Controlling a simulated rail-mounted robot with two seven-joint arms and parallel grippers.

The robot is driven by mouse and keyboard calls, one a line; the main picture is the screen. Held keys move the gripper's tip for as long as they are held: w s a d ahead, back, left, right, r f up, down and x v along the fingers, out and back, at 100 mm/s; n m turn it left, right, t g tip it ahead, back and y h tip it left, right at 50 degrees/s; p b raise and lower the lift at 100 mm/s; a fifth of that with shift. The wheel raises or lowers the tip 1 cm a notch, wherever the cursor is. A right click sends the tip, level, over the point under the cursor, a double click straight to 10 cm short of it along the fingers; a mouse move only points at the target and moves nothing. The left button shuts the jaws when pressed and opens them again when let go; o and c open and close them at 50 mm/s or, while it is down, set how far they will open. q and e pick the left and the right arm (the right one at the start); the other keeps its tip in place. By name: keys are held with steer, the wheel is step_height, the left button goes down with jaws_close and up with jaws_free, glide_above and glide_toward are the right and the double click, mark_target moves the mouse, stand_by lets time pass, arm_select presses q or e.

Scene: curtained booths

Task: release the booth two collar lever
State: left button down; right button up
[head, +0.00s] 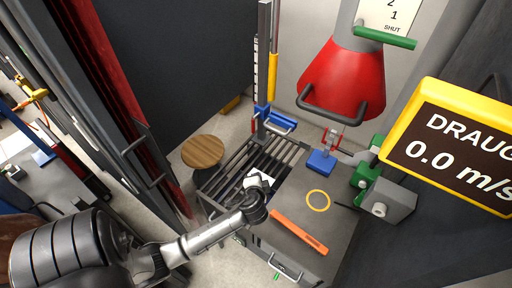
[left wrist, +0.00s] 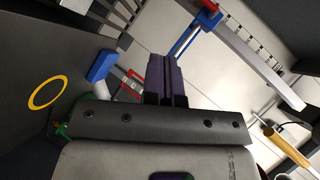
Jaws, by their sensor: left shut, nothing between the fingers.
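A blue collar (head: 262,108) sits low on a grey upright post with a scale. A blue lever (head: 282,121) with a pale bar sticks out to its right. In the left wrist view a blue collar-like part (left wrist: 208,16) sits on a grey rail at the top; I cannot tell how its lever is set. My left gripper (head: 260,180) is over the slatted grate at the bench's left side, below the lever in the picture and apart from it. Its dark fingers (left wrist: 166,78) are shut and empty. My right gripper is in neither view.
The bench top (head: 300,195) holds an orange bar (head: 298,231), a yellow ring (head: 318,200) and a blue block (head: 321,162) with red prongs. A red hood (head: 342,80) hangs above. A round wooden stool (head: 202,151) stands left of the grate (head: 238,173).

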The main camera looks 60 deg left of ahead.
arm_select(q)
steer(key=w+a+f+m+t+y+b, duration=0.2)
steer(key=w+a+f+m+y+b, duration=0.1)
steer(key=w+a+b, duration=0.4)
steer(key=shift+w+a+f+y, duration=0.25)
steer(key=shift+w+a+y, duration=0.55)
steer(key=shift+a, duration=0.4)
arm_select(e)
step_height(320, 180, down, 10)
arm_select(q)
steer(key=shift+w, duration=0.15)
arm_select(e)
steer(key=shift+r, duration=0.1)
arm_select(q)
steer(key=s+a+x, duration=0.1)
steer(key=s+x, duration=0.1)
steer(key=x, duration=1)
steer(key=shift+a+b, duration=0.3)
steer(key=shift+a, duration=0.25)
steer(key=shift+f, duration=0.1)
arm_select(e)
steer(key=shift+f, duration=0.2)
